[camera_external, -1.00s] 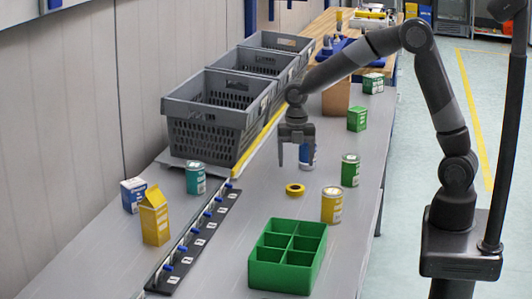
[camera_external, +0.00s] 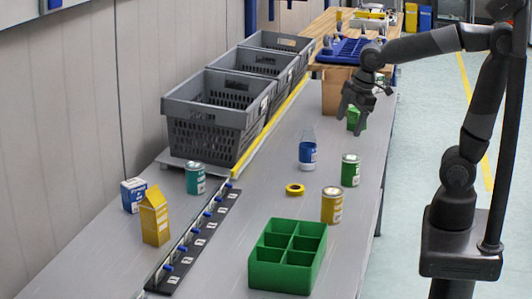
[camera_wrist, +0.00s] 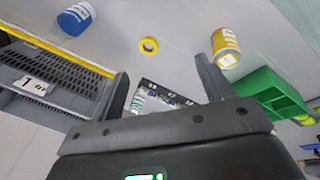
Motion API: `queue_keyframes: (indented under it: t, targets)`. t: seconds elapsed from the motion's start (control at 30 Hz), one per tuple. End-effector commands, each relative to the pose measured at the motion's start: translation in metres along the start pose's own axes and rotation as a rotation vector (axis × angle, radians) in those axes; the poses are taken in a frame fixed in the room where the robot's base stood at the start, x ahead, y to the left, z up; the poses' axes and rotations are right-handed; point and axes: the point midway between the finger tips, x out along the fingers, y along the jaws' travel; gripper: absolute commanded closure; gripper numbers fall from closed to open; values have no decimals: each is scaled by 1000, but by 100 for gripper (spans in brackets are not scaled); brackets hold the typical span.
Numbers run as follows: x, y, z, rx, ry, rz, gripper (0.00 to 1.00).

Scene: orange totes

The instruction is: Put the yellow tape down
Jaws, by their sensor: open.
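The yellow tape (camera_external: 295,189) is a small ring lying flat on the grey table, between the blue-and-white bottle (camera_external: 307,155) and the yellow can (camera_external: 332,205). It also shows in the wrist view (camera_wrist: 149,45), apart from my fingers.
A green divided tray (camera_external: 287,268) stands at the table's front. A green can (camera_external: 350,170) stands behind the yellow can. Grey crates (camera_external: 208,130) line the left side. A dark strip with blue knobs (camera_external: 193,240) lies left of the tray. The table around the tape is clear.

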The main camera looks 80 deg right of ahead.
Motion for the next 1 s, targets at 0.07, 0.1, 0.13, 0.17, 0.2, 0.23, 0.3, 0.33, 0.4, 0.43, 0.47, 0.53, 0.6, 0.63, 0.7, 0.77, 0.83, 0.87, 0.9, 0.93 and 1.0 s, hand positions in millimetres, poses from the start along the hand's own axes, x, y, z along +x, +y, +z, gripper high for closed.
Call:
queue_keyframes:
  t: [0.07, 0.1, 0.13, 0.17, 0.2, 0.23, 0.3, 0.33, 0.4, 0.43, 0.47, 0.53, 0.6, 0.63, 0.7, 0.77, 0.83, 0.87, 0.9, 0.93, 1.0]
  targets:
    - [-12, -15, 15, 140, 38, 25, 27]
    - [-17, -22, 23, 219, 58, 33, 27]
    - [-20, -27, 28, 275, 72, 37, 27]
    - [-22, -33, 34, 330, 87, 40, 27]
    - [-25, -39, 41, 401, 107, 43, 27]
    - [-26, -44, 46, 453, 121, 43, 27]
    - [-29, -53, 55, 558, 153, 42, 27]
    - [-30, -57, 59, 597, 165, 40, 27]
    - [-31, -63, 66, 674, 187, 35, 27]
    - [-31, -65, 68, 700, 195, 33, 27]
    - [-31, -67, 70, 721, 201, 31, 27]
    - [-31, -70, 73, 757, 211, 27, 27]
    - [-31, -71, 74, 773, 214, 24, 27]
    - [-31, -71, 74, 777, 215, 24, 27]
    - [-31, -71, 74, 778, 215, 23, 27]
    - [-31, -71, 74, 778, 214, 23, 27]
    - [-31, -71, 74, 777, 214, 24, 27]
    - [-31, -71, 74, 777, 214, 24, 27]
    - [-31, -71, 74, 776, 214, 24, 27]
    - [-31, -71, 74, 776, 214, 24, 27]
    - [-31, -71, 74, 776, 213, 23, 21]
